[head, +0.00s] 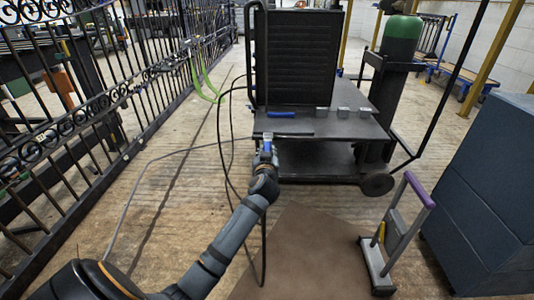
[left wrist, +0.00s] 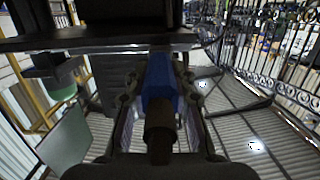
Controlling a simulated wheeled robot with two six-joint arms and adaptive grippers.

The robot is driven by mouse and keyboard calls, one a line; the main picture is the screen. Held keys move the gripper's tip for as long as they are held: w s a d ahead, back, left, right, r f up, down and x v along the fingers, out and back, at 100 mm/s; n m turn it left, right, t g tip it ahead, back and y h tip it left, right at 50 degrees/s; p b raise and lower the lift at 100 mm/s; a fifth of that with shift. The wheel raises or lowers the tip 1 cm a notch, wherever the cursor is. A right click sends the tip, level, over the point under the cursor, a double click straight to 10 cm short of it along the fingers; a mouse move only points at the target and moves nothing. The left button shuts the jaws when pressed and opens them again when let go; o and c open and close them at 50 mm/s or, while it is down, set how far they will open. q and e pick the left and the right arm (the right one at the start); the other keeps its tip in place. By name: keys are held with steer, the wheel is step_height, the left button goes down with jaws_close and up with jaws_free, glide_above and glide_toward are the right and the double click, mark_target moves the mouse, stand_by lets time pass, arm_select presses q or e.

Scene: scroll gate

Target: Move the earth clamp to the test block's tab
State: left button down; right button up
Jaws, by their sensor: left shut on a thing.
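My left gripper (head: 266,158) is at the front edge of the black welding cart. It is shut on a blue-handled thing that looks like the earth clamp (head: 267,147). In the left wrist view the blue body of the clamp (left wrist: 159,80) lies between the two fingers, with a dark round end towards the camera. Its far end is hidden under a dark plate edge (left wrist: 120,43). Several small grey blocks (head: 343,112) stand on the cart's shelf; I cannot tell which is the test block, or make out its tab. My right gripper is not in view.
The cart's shelf (head: 350,127) also bears a blue-handled tool (head: 281,114). A black cable (head: 222,150) loops down left of my arm. A scrollwork gate (head: 100,100) stands at left. A purple-handled trolley (head: 393,235) and a blue cabinet (head: 480,200) stand at right.

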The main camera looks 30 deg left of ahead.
arm_select(q)
steer(key=shift+r, duration=0.1)
steer(key=shift+w+a, duration=0.15)
steer(key=shift+w, duration=0.15)
stand_by(0.5)
stand_by(0.3)
steer(key=shift+w+a, duration=0.1)
steer(key=shift+w, duration=0.05)
stand_by(0.5)
steer(key=c, duration=1)
jaws_free()
steer(key=o, duration=0.6)
